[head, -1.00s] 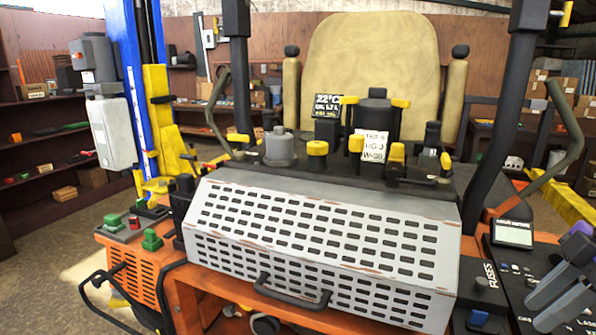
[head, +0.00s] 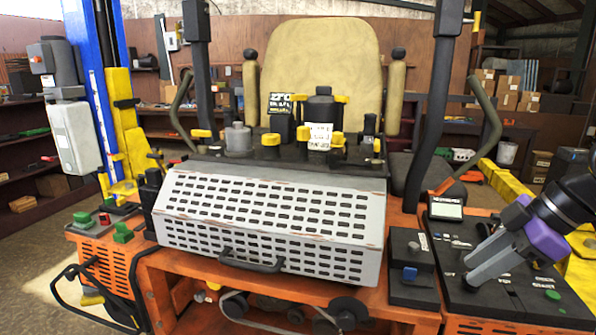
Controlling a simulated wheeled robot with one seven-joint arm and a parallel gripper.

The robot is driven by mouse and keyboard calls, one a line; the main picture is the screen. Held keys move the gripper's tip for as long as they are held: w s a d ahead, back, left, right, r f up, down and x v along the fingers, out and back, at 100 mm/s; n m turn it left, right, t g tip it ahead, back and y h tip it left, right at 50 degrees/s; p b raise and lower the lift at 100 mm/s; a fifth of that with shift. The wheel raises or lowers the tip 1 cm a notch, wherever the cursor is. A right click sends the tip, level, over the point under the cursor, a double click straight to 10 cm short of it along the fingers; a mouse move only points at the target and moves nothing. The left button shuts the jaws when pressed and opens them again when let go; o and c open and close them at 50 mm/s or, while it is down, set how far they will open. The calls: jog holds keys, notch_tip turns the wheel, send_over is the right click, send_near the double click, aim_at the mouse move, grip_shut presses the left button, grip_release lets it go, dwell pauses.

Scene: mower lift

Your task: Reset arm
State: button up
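My gripper (head: 469,270) is at the right in the head view. It has grey fingers and a purple part, on a dark arm link that enters from the right edge. Its two fingertips look apart with nothing between them. It hangs over the black control panel (head: 520,297) on the right side of the orange machine; whether it touches the panel I cannot tell.
The machine carries a grey slotted cover (head: 270,220) with a black handle (head: 250,262), a beige seat (head: 318,70) and dark posts. A blue lift column (head: 90,70) and shelves stand behind.

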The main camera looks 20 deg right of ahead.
jog(key=w+a+r+m+t+h, duration=0.1)
jog(key=w+a+r+m+t, duration=0.1)
jog(key=w+r+m+t, duration=0.75)
jog(key=s+a+f+h, duration=0.1)
jog(key=s+a+f, duration=0.6)
jog(key=s+f, duration=0.3)
jog(key=s+a+f+h, duration=0.1)
jog(key=s+a+f, duration=0.6)
jog(key=s, duration=0.8)
jog(key=s+a+f, duration=0.7)
jog(key=s+f, duration=0.5)
jog(key=shift+s+a+f+h, duration=0.25)
jog(key=shift+a+f+h, duration=0.1)
jog(key=shift+h, duration=0.05)
jog(key=shift+t, duration=0.25)
